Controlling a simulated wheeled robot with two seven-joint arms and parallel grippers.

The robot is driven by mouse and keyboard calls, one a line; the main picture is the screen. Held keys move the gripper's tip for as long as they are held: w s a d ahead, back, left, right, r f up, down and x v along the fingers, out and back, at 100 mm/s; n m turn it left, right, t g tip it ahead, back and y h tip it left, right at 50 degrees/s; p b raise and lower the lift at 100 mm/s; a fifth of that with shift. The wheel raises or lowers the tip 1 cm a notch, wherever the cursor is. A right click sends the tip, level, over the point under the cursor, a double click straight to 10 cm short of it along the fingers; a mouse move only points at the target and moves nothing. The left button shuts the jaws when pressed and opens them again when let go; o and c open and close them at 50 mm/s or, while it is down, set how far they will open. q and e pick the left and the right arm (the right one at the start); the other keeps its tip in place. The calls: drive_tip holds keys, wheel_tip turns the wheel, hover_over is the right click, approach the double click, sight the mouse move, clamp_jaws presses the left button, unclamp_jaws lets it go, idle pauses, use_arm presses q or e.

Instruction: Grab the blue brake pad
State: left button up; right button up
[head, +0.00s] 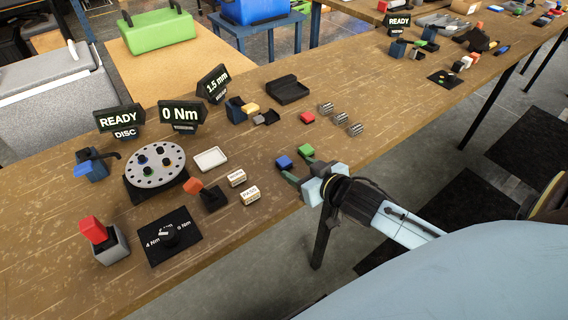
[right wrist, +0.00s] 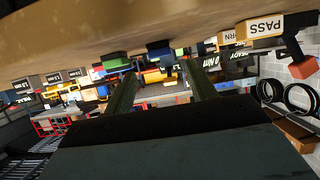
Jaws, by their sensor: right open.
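The blue brake pad (head: 284,162) lies on the wooden workbench near its front edge, beside a green pad (head: 306,151). My right gripper (head: 298,171) is at the bench edge, just in front of these two pads. In the right wrist view, which is upside down, the fingers (right wrist: 161,70) are spread apart with nothing between them. The blue pad (right wrist: 160,54) appears beyond the fingertips, in line with the gap. The green pad (right wrist: 115,62) appears close to the left finger's tip. My left gripper is not in view.
A red pad (head: 307,118) and several ribbed grey blocks (head: 341,117) lie farther back. White labelled blocks (head: 237,178) and a lever switch (head: 209,194) stand left of the blue pad. A disc fixture (head: 155,165) is farther left. Bare bench surrounds the pads.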

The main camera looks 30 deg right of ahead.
sight(288, 165)
drive_tip(key=shift+f+b+x, duration=0.1)
drive_tip(key=shift+b+x, duration=0.1)
drive_tip(key=shift+x, duration=1.1)
drive_tip(key=shift+f+b+x, duration=0.15)
drive_tip(key=shift+x, duration=1.15)
drive_tip(key=shift+s, duration=0.15)
drive_tip(key=shift+c, duration=0.5)
drive_tip(key=c, duration=1)
